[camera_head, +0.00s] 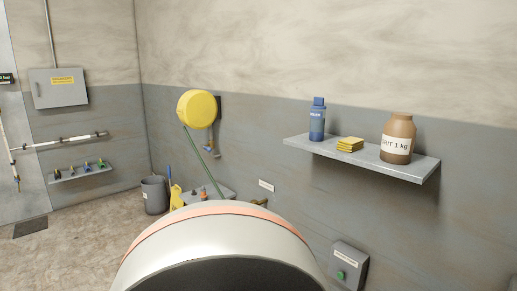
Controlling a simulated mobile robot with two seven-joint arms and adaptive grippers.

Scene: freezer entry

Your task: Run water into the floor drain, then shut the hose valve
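A yellow round hose reel (197,109) is mounted on the grey wall left of the middle. A green hose (202,160) runs down from it to a low grey surface, where its lower end is hidden. A small pipe fitting with a blue part (211,151) sits on the wall below the reel; I cannot tell whether it is the hose valve or how it is set. A dark grate in the floor (31,228), which looks like the drain, lies at the far left. No water is visible. Neither of my grippers is in view.
A grey bucket (153,195) and a yellow item (176,197) stand near the wall. A wall shelf (412,168) at right holds a blue bottle, yellow pads and a brown jar. A green-button box (348,264) is below. The left floor is clear; the lower middle is blocked from sight.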

